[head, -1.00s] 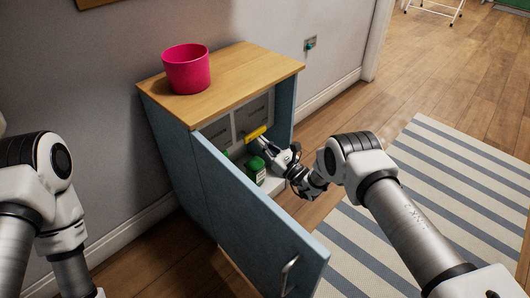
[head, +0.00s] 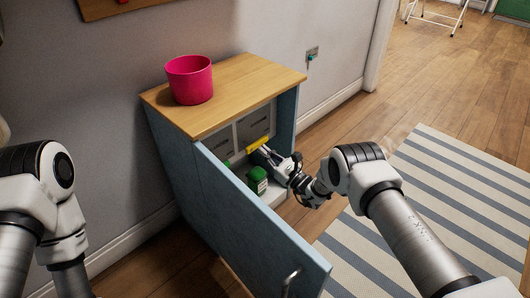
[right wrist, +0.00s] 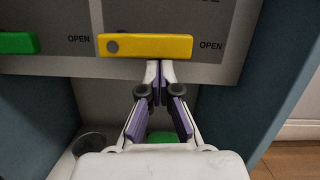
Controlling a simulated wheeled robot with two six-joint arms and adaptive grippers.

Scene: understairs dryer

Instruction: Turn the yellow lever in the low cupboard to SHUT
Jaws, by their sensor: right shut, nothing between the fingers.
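The yellow lever (head: 257,145) is on a grey panel inside the low blue cupboard (head: 175,150). In the right wrist view the yellow lever (right wrist: 155,46) lies level, its round pivot at the left and its free end beside a printed OPEN. My right gripper (right wrist: 158,74) is shut and empty, its fingertips just under the lever's lower edge, right of its middle. I cannot tell whether they touch it. In the head view my right gripper (head: 261,152) reaches into the cupboard. My left arm shows at the left edge, but its gripper is out of view.
The cupboard door (head: 255,220) stands open at the front left of the opening. A green bottle (head: 257,180) stands inside below my right gripper. A green lever (right wrist: 18,43) is left of the yellow one. A pink pot (head: 190,80) sits on the top.

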